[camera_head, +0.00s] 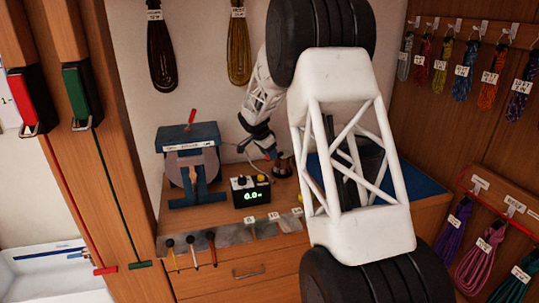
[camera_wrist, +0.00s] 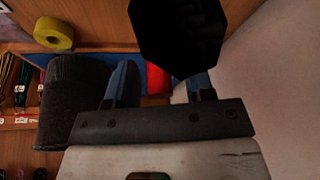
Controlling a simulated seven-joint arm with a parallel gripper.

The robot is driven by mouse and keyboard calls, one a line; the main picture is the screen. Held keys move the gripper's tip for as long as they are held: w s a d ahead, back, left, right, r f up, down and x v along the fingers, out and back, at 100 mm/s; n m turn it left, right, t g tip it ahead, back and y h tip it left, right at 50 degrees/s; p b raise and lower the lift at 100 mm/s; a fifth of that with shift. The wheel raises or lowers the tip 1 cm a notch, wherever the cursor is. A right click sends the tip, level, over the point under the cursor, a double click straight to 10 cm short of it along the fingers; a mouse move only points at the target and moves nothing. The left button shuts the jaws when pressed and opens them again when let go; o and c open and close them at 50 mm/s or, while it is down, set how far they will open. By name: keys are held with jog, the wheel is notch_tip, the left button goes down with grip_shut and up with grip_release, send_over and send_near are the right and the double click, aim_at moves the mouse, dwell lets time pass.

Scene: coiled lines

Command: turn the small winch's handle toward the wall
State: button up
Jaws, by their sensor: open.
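A small brown and dark drum (camera_head: 282,168), which looks like the small winch, stands on the wooden bench in the head view. Its handle cannot be made out there. My gripper (camera_head: 267,150) is beside its upper left; I cannot tell whether they touch. In the wrist view my gripper (camera_wrist: 156,85) shows two blue fingers spread apart. A red piece (camera_wrist: 158,78) shows between and beyond them, and I cannot tell what it belongs to. A black octagonal shape (camera_wrist: 180,35) hides the space above and part of the right finger.
Left on the bench stands a blue-framed device (camera_head: 205,131) with a red lever, next to a display box (camera_head: 252,197) reading 0.0. A dark cylinder (camera_wrist: 75,105) and a yellow roll (camera_wrist: 54,33) show left in the wrist view. Coiled lines (camera_head: 463,78) hang at right.

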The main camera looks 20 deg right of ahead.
jog(key=shift+d+f, duration=0.15)
jog(key=shift+f, duration=0.25)
grip_shut()
jog(key=shift+w, duration=0.2)
